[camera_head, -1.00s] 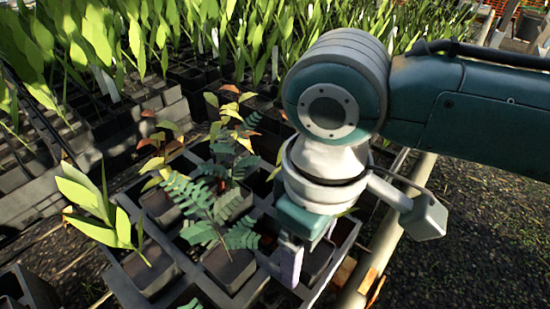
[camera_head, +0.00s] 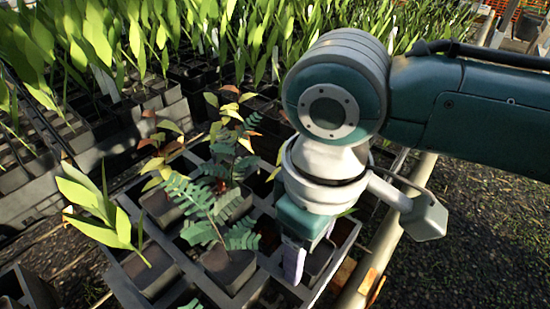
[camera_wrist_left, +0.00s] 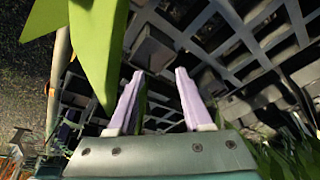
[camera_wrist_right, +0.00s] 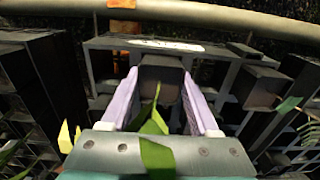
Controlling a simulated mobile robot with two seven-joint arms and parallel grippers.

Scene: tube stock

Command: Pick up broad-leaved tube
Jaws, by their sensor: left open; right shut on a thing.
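My right gripper (camera_head: 293,278) points down into the tray of tubes at its right edge. In the right wrist view its pale fingers are closed on either side of a dark square tube (camera_wrist_right: 161,78). Broad green leaves (camera_wrist_right: 153,124) rise from that tube toward my wrist. In the head view the arm hides most of this plant; part of its tube (camera_head: 318,262) shows beside the finger. My left gripper (camera_wrist_left: 159,72) is open and empty, with a large green leaf (camera_wrist_left: 95,45) close to it. It is outside the head view.
The grey tray (camera_head: 262,277) also holds fern-leaved (camera_head: 228,266), orange-leaved and light broad-leaved (camera_head: 105,215) plants in tubes. Dense trays of tall green plants (camera_head: 150,45) stand behind. A pale rail (camera_head: 385,245) runs along the right side, with gravel (camera_head: 475,215) beyond.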

